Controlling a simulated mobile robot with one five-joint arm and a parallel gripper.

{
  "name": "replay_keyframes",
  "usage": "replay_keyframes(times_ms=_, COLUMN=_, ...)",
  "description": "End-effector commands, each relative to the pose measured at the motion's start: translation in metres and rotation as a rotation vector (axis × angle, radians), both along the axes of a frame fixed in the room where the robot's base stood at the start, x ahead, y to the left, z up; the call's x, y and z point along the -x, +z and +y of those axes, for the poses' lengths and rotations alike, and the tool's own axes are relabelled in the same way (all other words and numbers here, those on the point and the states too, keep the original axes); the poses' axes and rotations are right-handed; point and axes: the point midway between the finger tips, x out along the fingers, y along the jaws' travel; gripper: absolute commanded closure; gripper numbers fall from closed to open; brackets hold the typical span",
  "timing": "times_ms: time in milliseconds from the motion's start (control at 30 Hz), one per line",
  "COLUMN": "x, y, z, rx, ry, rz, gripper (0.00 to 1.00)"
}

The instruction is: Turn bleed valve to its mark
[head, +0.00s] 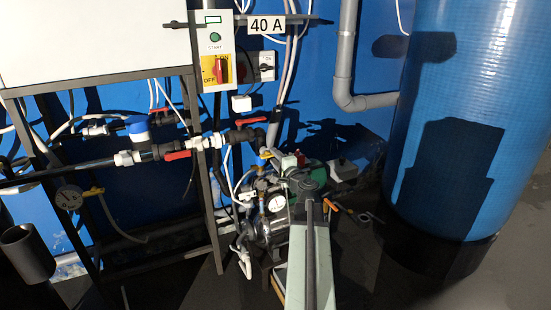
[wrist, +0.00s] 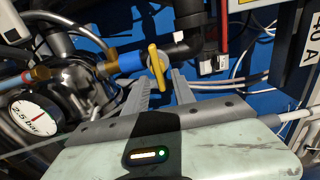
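The bleed valve has a yellow lever handle (wrist: 158,66), seen in the wrist view on blue and black piping. It stands nearly upright in that picture, its lower end tilted slightly right. My gripper (wrist: 165,80) is open, with its two grey fingers on either side of the lever's lower end. I cannot tell whether either finger touches it. In the head view a small yellow handle (head: 267,153) shows above the pump, probably the same valve. My arm hides the gripper there. I cannot make out the valve's mark in either view.
A pressure gauge (wrist: 33,118) marked 2.5 bar sits at the left in the wrist view, beside metal fittings. Red-handled valves (head: 177,155) and pipes run along the frame at left. A large blue tank (head: 455,110) stands at right. Cables hang close around the valve.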

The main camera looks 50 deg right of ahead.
Motion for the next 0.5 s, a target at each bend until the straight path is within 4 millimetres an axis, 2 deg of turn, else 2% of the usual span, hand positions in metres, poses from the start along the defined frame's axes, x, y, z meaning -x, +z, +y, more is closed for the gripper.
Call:
replay_keyframes(times_ms=333, x=0.059, y=0.000, z=0.024, rx=0.000, ry=-0.003, rz=0.000, gripper=0.69)
replay_keyframes(times_ms=500, x=0.069, y=0.000, z=0.027, rx=0.000, ry=0.001, rz=0.000, gripper=0.69)
